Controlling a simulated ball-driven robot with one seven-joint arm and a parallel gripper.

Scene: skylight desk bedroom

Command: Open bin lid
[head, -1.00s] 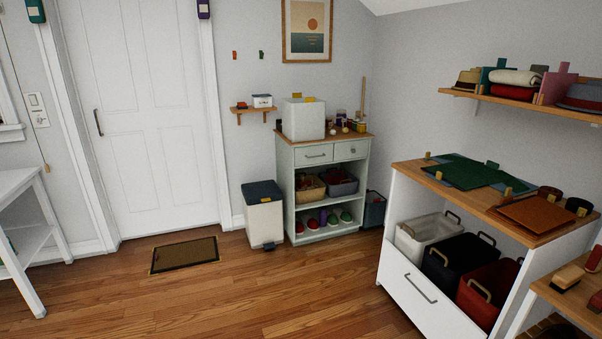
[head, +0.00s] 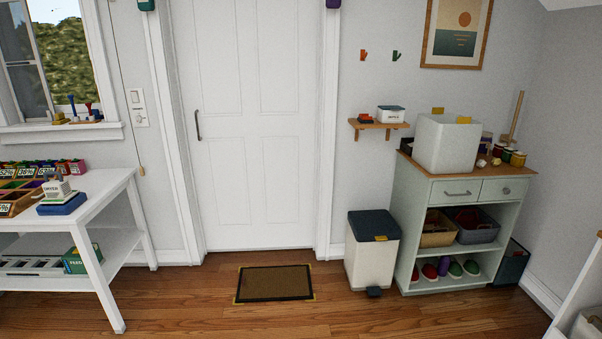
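A pedal bin (head: 369,267) with a cream body stands on the wood floor, right of the white door and left of the pale green cabinet. Its dark blue lid (head: 373,224) is shut, with a small yellow tab at the front edge. My gripper is not in view.
The pale green cabinet (head: 455,192) stands close beside the bin. A doormat (head: 275,284) lies before the door (head: 250,130). A white table (head: 100,190) stands at left, and a white unit's edge shows at lower right. The floor before the bin is clear.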

